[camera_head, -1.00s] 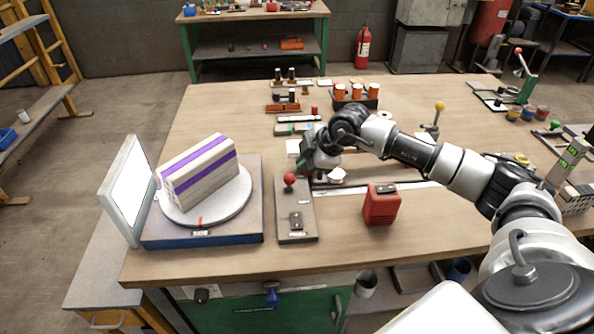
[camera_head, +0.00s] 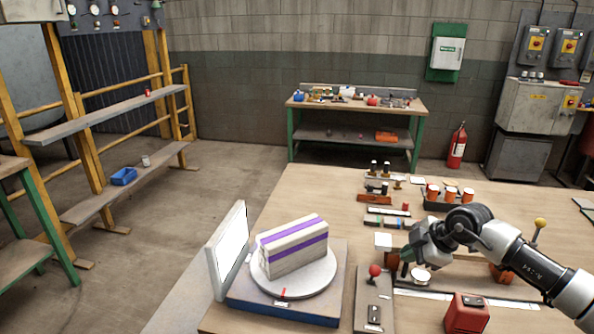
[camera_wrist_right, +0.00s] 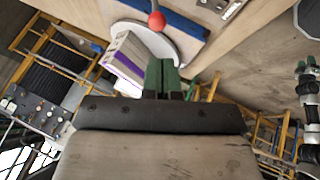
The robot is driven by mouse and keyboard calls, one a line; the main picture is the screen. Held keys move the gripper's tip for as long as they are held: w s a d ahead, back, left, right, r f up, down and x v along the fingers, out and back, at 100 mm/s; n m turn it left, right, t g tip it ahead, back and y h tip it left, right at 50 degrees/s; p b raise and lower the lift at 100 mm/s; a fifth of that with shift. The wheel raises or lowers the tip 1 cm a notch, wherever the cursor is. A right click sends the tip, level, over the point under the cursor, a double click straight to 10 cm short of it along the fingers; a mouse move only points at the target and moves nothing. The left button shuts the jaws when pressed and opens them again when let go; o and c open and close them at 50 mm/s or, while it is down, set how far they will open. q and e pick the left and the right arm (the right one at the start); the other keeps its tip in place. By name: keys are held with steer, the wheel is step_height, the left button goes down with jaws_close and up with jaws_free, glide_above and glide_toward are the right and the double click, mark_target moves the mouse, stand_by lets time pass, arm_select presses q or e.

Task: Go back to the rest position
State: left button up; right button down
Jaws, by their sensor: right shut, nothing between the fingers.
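My right gripper (camera_head: 407,262) is above the workbench, just right of the lever with the red ball (camera_head: 375,270). In the right wrist view its green fingers (camera_wrist_right: 162,77) are together, with nothing held between them. My left gripper is not in either view.
A white upright panel (camera_head: 229,250) stands left of the turntable. A red box (camera_head: 466,313) sits at the front of the bench, and orange cups (camera_head: 450,193) stand in a tray behind my arm. A second bench (camera_head: 355,100) is at the back wall.

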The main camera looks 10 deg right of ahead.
steer(key=s+a+r+m+t+y, duration=0.25)
steer(key=a+t, duration=0.35)
steer(key=a, duration=0.4)
steer(key=s+a+r+m+t+y, duration=0.15)
steer(key=a+t+y, duration=0.35)
steer(key=a, duration=0.5)
steer(key=s+d+f+m+g+h, duration=0.3)
steer(key=s+d+f+m+h, duration=0.3)
steer(key=s+f+m+h, duration=0.55)
steer(key=s+a+f+n+g, duration=0.1)
steer(key=s+f+g, duration=0.35)
steer(key=s, duration=0.35)
steer(key=s+a+f+n+g, duration=0.2)
steer(key=s+f+g, duration=0.1)
steer(key=s+g, duration=0.35)
steer(key=s+f+x, duration=0.1)
steer(key=s+x, duration=0.2)
steer(key=x, duration=0.9)
steer(key=s+x, duration=0.3)
steer(key=x, duration=0.8)
steer(key=s+d+f+g, duration=0.1)
steer(key=s+d+f, duration=0.2)
steer(key=s+f, duration=1.4)
steer(key=shift+s+f+g, duration=0.2)
steer(key=shift+f+g, duration=0.2)
steer(key=shift+f, duration=0.3)
